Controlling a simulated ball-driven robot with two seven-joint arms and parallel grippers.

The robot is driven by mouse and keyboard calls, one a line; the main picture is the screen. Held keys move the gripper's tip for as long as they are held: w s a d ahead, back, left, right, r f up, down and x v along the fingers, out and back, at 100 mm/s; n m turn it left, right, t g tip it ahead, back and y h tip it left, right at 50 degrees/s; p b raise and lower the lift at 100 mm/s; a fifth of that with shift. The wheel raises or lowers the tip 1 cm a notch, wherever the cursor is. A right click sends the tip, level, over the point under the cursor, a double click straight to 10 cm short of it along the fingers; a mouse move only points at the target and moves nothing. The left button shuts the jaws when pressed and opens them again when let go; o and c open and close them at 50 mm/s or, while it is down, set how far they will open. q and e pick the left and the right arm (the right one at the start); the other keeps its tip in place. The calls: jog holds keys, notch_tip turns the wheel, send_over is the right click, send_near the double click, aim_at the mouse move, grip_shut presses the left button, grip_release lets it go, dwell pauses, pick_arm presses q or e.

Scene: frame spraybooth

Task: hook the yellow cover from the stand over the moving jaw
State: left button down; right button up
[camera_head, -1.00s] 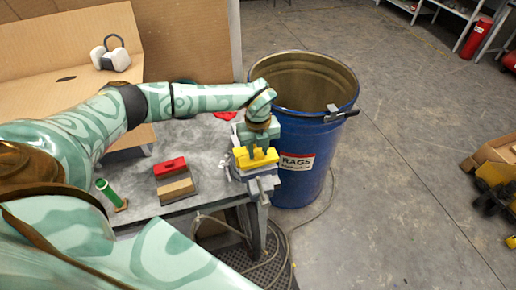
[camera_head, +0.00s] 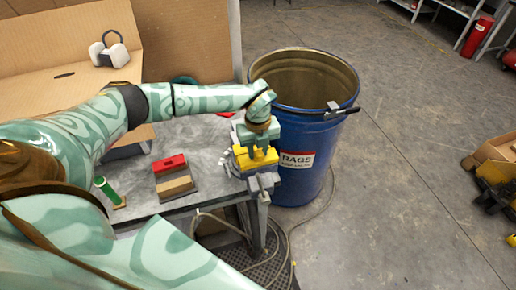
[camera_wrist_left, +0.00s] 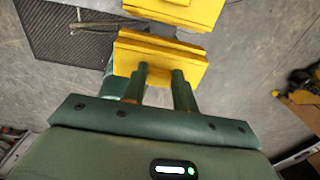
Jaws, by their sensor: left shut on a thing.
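My left gripper (camera_head: 259,153) points down over the vise (camera_head: 263,182) at the bench's right end. It is shut on a yellow cover (camera_wrist_left: 158,62), an angled strip gripped between both fingers in the left wrist view. A second yellow piece (camera_wrist_left: 180,10) lies ahead of it there, across a narrow grey gap. In the head view the yellow (camera_head: 256,161) shows low around the fingertips, and the two pieces are hard to separate. The gripper hides part of the jaws, so I cannot tell whether the held cover touches the moving jaw. My right gripper is out of view.
A blue rags drum (camera_head: 305,130) stands close to the right of the vise. On the bench (camera_head: 205,150) are a red-topped block (camera_head: 173,175) and a green cylinder (camera_head: 107,190). A dark mat (camera_wrist_left: 75,30) lies on the floor.

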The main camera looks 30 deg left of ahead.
aim_at(258, 153)
pick_arm(q)
jog(key=shift+f+b, duration=0.95)
jog(key=shift+f, duration=0.65)
jog(key=c, duration=1)
grip_release()
notch_tip(258, 153, up, 16)
jog(key=shift+r+b, duration=0.2)
jog(key=shift+b, duration=0.25)
